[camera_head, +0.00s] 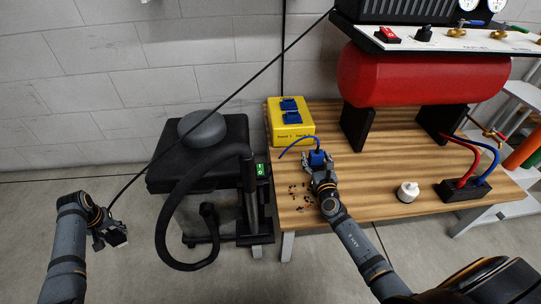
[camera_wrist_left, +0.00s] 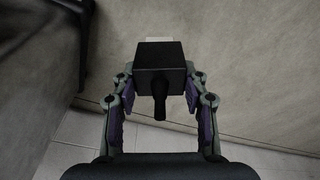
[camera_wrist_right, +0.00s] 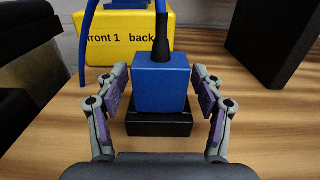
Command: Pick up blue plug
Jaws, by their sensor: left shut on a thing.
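The blue plug (camera_head: 317,158) is a blue block with a blue cable from its top. It stands upright on the wooden table, in or on a low black base (camera_wrist_right: 159,124). My right gripper (camera_head: 319,168) is open, its fingers on either side of the plug. The right wrist view shows gaps between the fingers and the plug (camera_wrist_right: 161,82). My left gripper (camera_head: 108,236) is shut on a black plug (camera_wrist_left: 160,68) with a pale end. It holds this plug away from the table, above the floor at the left.
A yellow box (camera_head: 290,132) with blue sockets stands behind the blue plug. A red tank (camera_head: 420,75) on black supports is at the back right. A white knob-like piece (camera_head: 407,192) and a black block (camera_head: 464,191) stand at the table's right. A vacuum-like machine (camera_head: 205,190) stands left.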

